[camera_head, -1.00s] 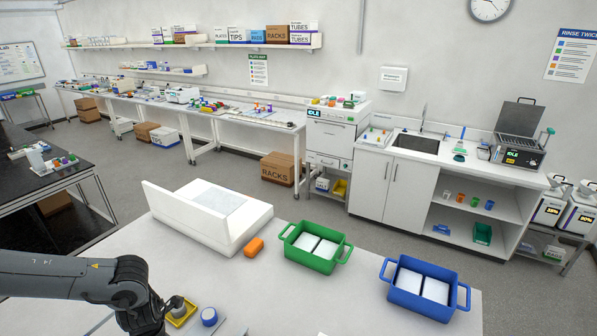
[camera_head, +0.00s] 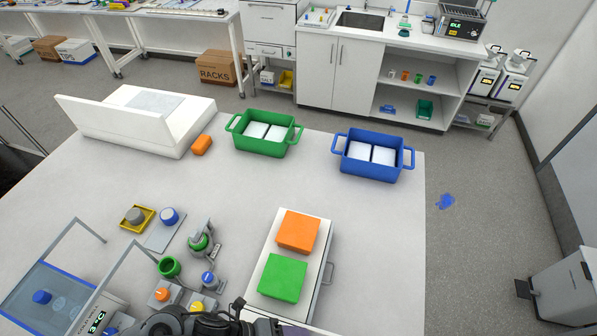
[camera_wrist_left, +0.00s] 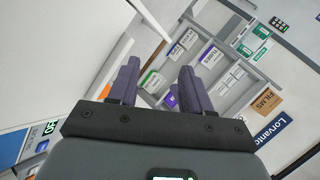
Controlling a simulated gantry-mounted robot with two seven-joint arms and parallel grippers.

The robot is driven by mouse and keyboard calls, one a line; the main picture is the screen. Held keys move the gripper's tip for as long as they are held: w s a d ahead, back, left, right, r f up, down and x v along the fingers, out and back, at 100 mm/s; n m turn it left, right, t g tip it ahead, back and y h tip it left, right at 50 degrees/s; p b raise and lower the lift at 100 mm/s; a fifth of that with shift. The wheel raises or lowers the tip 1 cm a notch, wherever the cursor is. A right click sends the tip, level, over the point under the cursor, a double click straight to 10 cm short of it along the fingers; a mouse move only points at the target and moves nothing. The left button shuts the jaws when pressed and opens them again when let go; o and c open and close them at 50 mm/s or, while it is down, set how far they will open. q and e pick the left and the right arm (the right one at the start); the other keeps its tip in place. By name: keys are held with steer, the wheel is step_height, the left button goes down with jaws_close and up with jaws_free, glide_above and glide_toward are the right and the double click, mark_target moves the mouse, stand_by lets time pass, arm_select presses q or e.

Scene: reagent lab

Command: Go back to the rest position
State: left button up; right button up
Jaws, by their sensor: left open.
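My left gripper (camera_wrist_left: 158,80) shows in the left wrist view with its two dark purple fingers apart and nothing between them. Beyond the fingers are shelves (camera_wrist_left: 215,75) with labelled boxes, seen tilted, well away from the fingertips. In the head view only a dark part of my arm shows at the bottom edge, in front of the near side of the white table (camera_head: 375,260). My right gripper is in neither view.
The table holds a green crate (camera_head: 263,148), a blue crate (camera_head: 374,172), orange (camera_head: 298,230) and green (camera_head: 283,277) blocks on a white unit, and a clear-sided blue box (camera_head: 45,285). Small capped items stand near my arm. A blue object (camera_head: 446,202) lies on the floor.

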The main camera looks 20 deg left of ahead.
arm_select(q)
steer(key=w+n+t, duration=0.1)
steer(key=n, duration=0.1)
steer(key=w+n+t+y, duration=0.1)
steer(key=w+n, duration=0.1)
steer(key=w+n+t+y+b, duration=0.1)
steer(key=n, duration=0.1)
steer(key=shift+w+a+r+n, duration=0.15)
steer(key=shift+a+r+n, duration=0.05)
steer(key=shift+r+n, duration=0.2)
steer(key=s+a+f+n+g+y, duration=0.1)
steer(key=a+n+y, duration=0.1)
steer(key=a+n, duration=0.2)
steer(key=s+a+f+n+g+y, duration=0.1)
steer(key=a+n+y, duration=0.2)
steer(key=a+n, duration=0.2)
steer(key=s+a+f+n+g+y, duration=0.1)
steer(key=a+n, duration=0.3)
steer(key=n, duration=0.4)
steer(key=shift+s+a+g+y+b, duration=0.15)
steer(key=shift+s+g+y+b, duration=0.1)
steer(key=shift+g+y+b, duration=0.35)
steer(key=shift+s+a+r+n+g+p, duration=0.15)
steer(key=shift+s+r+n+g+p, duration=0.15)
steer(key=shift+s+n+p, duration=0.35)
step_height(320, 180, up, 13)
steer(key=p, duration=1.3)
steer(key=shift+w+f, duration=0.1)
